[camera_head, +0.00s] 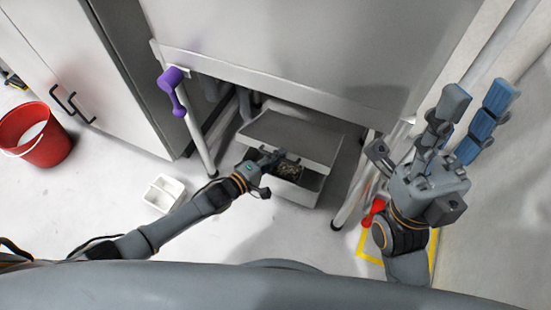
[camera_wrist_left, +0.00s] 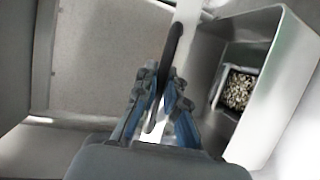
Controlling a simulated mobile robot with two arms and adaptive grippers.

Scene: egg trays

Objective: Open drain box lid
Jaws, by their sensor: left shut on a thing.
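The grey drain box (camera_head: 300,192) sits on the floor under the steel unit. Its flat grey lid (camera_head: 290,133) is raised at the front edge, leaving a gap in which the contents show. My left gripper (camera_head: 281,160) is at this front edge. In the left wrist view my left gripper (camera_wrist_left: 165,92) is shut on a thin dark bar (camera_wrist_left: 173,55), which looks like the lid's handle. The open box (camera_wrist_left: 283,105) shows at the right, with a basket of small pale bits (camera_wrist_left: 239,89). My right gripper (camera_head: 475,105) is raised at the right, open and empty.
The steel unit's legs (camera_head: 201,147) flank the drain box. A purple-handled tool (camera_head: 172,80) hangs at the upper left. A white divided tray (camera_head: 163,193) and a red bucket (camera_head: 38,138) stand on the floor at the left. A red object (camera_head: 372,212) is near my right arm.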

